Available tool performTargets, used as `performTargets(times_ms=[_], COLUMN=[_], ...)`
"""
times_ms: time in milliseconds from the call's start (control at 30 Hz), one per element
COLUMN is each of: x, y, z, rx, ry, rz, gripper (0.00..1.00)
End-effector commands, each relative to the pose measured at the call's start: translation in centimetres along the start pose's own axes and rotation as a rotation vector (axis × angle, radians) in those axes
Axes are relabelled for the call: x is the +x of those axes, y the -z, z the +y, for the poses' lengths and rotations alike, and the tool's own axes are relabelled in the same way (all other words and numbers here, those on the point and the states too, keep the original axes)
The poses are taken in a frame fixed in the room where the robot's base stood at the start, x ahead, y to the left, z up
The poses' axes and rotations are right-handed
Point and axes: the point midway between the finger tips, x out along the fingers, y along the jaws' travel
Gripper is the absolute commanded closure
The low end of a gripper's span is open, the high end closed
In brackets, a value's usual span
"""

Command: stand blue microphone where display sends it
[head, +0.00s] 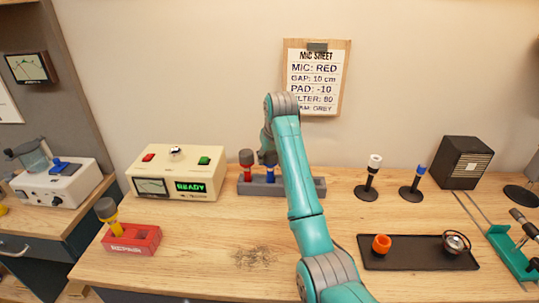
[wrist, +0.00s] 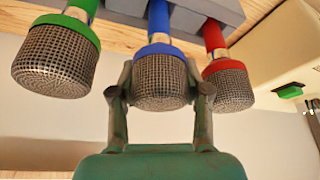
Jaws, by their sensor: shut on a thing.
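The blue microphone (wrist: 159,20) stands in a grey rack (head: 306,186), between a green microphone (wrist: 84,8) and a red one (wrist: 213,38). My gripper (wrist: 160,92) is shut on its mesh head, one finger on each side. In the head view, the blue microphone (head: 270,160) is partly covered by my arm, and the green one is hidden. A cream box (head: 175,172) has a small green display (head: 190,187) reading READY.
A clipboard sheet (head: 316,77) reads MIC: RED. Two round-based stands, white-topped (head: 372,177) and blue-topped (head: 414,183), are right of the rack. A red REPAIR box (head: 133,242) holds a yellow microphone. A black tray (head: 419,256) lies front right.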

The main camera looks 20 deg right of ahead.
Motion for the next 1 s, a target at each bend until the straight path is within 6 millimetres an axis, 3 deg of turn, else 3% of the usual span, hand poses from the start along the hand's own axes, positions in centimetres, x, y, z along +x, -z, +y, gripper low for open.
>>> performTargets(times_ms=[300, 333, 433, 767, 1000], x=[0.0, 0.0, 0.0, 0.0, -2.6], y=[0.0, 0.0, 0.0, -0.1, 0.1], z=[0.0, 0.0, 0.0, 0.0, 0.0], rx=[0.000, 0.000, 0.000, 0.000, 0.000], ry=[0.000, 0.000, 0.000, 0.000, 0.000], rz=[0.001, 0.001, 0.001, -0.001, 0.003], gripper=[1.00, 0.50, 0.25, 0.24, 0.24])
